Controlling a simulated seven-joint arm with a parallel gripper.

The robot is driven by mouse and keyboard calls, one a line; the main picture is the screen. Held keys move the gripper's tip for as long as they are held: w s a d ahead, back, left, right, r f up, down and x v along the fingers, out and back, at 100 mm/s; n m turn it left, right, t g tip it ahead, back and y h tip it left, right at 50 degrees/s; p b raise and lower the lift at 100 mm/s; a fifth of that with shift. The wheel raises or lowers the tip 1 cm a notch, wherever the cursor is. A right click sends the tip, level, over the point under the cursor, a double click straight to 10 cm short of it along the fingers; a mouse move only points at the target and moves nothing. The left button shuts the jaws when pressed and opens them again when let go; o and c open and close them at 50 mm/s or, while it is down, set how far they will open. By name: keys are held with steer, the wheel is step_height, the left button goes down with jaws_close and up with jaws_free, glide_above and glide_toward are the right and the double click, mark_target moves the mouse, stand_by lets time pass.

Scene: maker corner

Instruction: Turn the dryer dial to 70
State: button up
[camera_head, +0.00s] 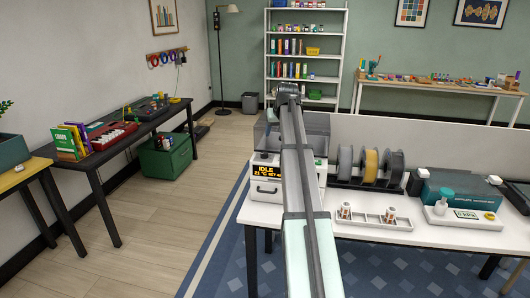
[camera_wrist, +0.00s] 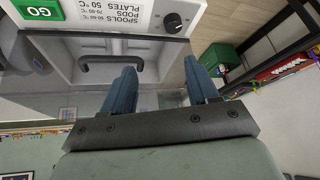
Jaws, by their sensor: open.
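The dryer (camera_head: 258,196) is a white box with a clear lid on the left end of the white bench. Its display (camera_head: 267,171) reads IDLE and 21 °C; the set value is partly covered by my arm. In the wrist view, upside down, the dryer front (camera_wrist: 110,14) shows a black dial (camera_wrist: 173,23), a green GO button (camera_wrist: 39,11) and printed temperature labels. The dial's setting is too small to read. My gripper (camera_wrist: 162,70) is open and empty, its blue fingers apart from the dial.
A dark handle (camera_wrist: 112,70) sticks out near one finger in the wrist view. Right of the dryer stand filament spools (camera_head: 370,165), a white tray (camera_head: 400,223) with small parts, and a teal box (camera_head: 460,190). The floor left of the bench is clear.

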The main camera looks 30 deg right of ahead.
steer(key=w+r, duration=0.2)
steer(key=n+g+y, duration=0.1)
steer(key=n+y, duration=0.1)
steer(key=n, duration=0.2)
glide_toward(264, 153)
steer(key=x, duration=0.8)
steer(key=shift+w+f, duration=0.1)
steer(key=shift+f, duration=0.15)
steer(key=c, duration=1)
